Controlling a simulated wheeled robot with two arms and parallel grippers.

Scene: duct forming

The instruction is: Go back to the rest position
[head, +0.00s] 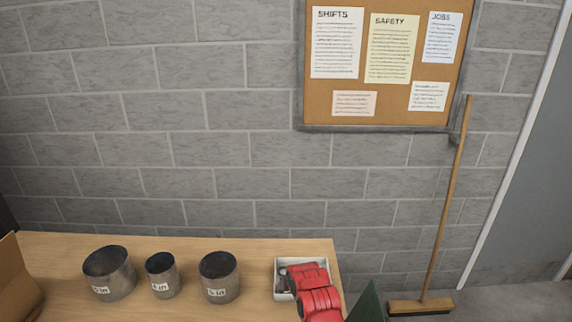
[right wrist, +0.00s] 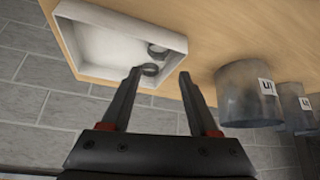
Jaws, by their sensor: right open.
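My right gripper (right wrist: 160,74) is open in the right wrist view, with nothing between its fingers. Its fingertips are at the edge of a shallow white tray (right wrist: 105,40). Two grey metal rings (right wrist: 157,50) lie in one corner of the tray, and one finger tip overlaps the nearer ring in the picture. My left gripper is in neither view.
On the wooden table (head: 200,246) stand three grey metal duct pieces (head: 110,272), (head: 162,275), (head: 219,277) with white labels. A cardboard box (head: 18,285) is at the left edge. A broom (head: 445,210) leans on the block wall. A dark green panel (head: 367,305) is right of the table.

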